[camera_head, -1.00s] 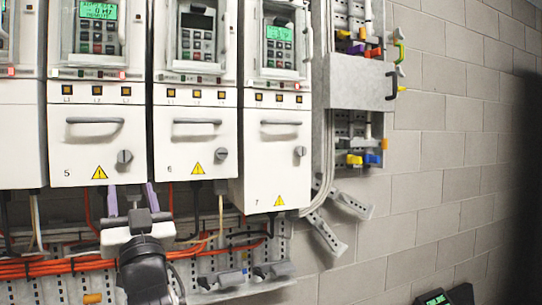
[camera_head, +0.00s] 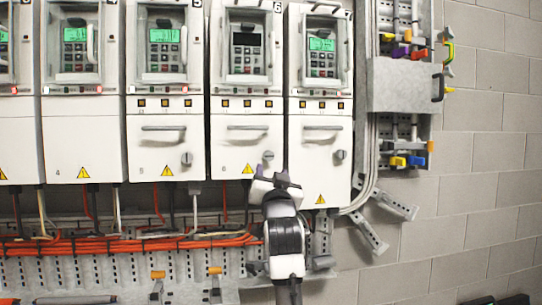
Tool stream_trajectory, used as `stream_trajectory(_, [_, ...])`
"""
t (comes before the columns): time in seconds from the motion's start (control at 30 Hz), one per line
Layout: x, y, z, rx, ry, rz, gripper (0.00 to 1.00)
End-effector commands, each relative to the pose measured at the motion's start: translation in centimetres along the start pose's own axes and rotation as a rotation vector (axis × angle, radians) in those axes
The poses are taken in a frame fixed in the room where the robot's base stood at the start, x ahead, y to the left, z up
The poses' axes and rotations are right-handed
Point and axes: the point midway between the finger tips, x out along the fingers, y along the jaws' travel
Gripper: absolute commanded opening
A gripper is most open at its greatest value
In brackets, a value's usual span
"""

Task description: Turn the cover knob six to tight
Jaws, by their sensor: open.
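Drive 6 (camera_head: 245,110) is a tall white cabinet with a dark screen, a grey bar handle and a warning triangle on its lower cover. Its cover knob (camera_head: 268,156) is a small round grey knob at the cover's lower right. The knob shows above the gripper and nothing is seen held. I cannot tell how far the fingers are from the cover.
Drive 5 (camera_head: 166,120) and drive 7 (camera_head: 321,130) stand close on either side, with similar knobs and lit green screens. Orange cables (camera_head: 110,243) run below. A grey rack with coloured-handled items (camera_head: 402,85) hangs right. Bare block wall lies beyond.

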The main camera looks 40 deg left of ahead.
Motion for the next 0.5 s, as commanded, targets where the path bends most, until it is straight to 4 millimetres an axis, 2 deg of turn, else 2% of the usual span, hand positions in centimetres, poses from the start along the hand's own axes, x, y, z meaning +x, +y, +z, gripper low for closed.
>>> stream_trajectory(0.03, [1.3, -0.1, -0.3, 0.000, -0.002, 0.000, 0.48])
stream_trajectory(0.2, [4.4, -0.1, -0.3, 0.000, -0.002, 0.000, 0.48])
stream_trajectory(0.33, [6.1, -0.1, -0.2, 0.000, -0.001, 0.000, 0.48])
stream_trajectory(0.5, [7.3, -0.1, -0.1, 0.000, -0.001, 0.000, 0.48])
